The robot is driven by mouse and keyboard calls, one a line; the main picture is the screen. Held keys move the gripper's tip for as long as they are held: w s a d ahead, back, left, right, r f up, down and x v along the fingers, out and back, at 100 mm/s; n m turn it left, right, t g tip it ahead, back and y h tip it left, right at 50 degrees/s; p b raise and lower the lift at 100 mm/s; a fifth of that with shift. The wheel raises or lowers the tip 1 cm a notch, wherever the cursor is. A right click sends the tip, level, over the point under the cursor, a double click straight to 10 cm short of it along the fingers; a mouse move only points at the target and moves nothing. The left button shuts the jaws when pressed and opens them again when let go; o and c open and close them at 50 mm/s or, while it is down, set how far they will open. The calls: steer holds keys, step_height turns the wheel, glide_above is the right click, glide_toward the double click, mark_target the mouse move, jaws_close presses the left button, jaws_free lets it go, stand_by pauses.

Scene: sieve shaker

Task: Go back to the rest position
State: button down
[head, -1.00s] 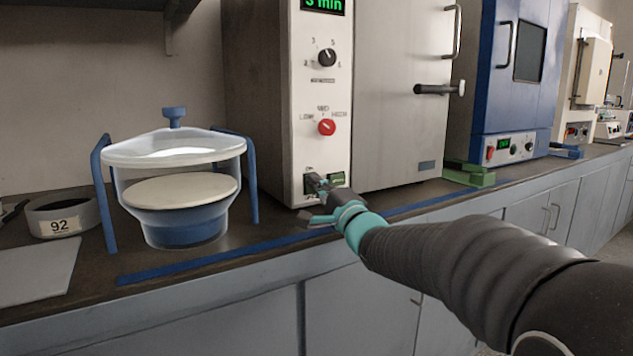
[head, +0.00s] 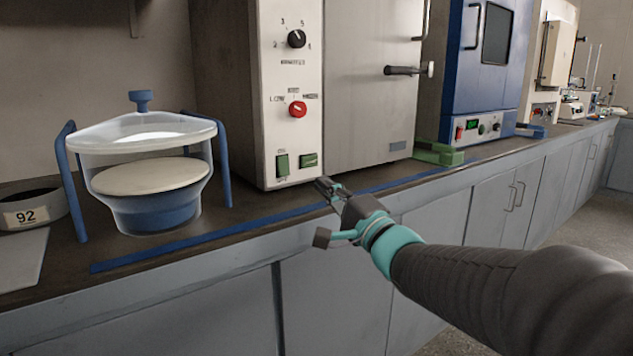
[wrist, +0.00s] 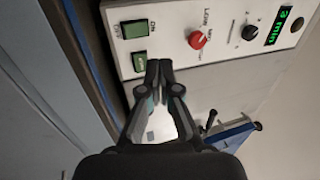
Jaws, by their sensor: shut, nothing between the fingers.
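My gripper (head: 326,187) is shut and empty. In the head view it is in front of the white control panel (head: 290,90), by the bench's front edge and apart from the panel. In the wrist view my gripper (wrist: 158,72) shows its fingertips together, with the panel (wrist: 180,50) behind them. The panel carries a green switch (head: 282,165), a second green button (head: 308,160), a red knob (head: 298,110) and a black knob (head: 296,39). The green display (wrist: 284,20) in the wrist view reads 3 min.
A clear-lidded vessel (head: 150,180) stands between blue legs at left, beside a sieve ring labelled 92 (head: 30,212). The bench edge (head: 200,262) runs below; the floor (head: 590,235) at right is clear.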

steer(key=shift+s+d, duration=0.1)
steer(key=shift+d, duration=0.05)
steer(key=w+d+f+n+g+h, duration=0.1)
steer(key=w+d+f+n+h, duration=0.25)
steer(key=d+f+h, duration=0.55)
steer(key=s+d+f+n+g+h, duration=0.3)
steer(key=s+f+g, duration=0.15)
steer(key=f, duration=0.35)
steer(key=s+d+f+n+g+h+p, duration=0.1)
steer(key=s+f+n+g, duration=0.15)
steer(key=s, duration=0.55)
steer(key=s+d+f+n+g, duration=0.1)
steer(key=s+f+g, duration=0.2)
steer(key=s, duration=0.4)
steer(key=s+a+r+n+p, duration=0.1)
steer(key=s+a+r+p, duration=0.1)
steer(key=s, duration=0.9)
steer(key=shift+s+r+g+y, duration=0.25)
steer(key=shift+r+g+y, duration=0.15)
steer(key=shift+r, duration=0.15)
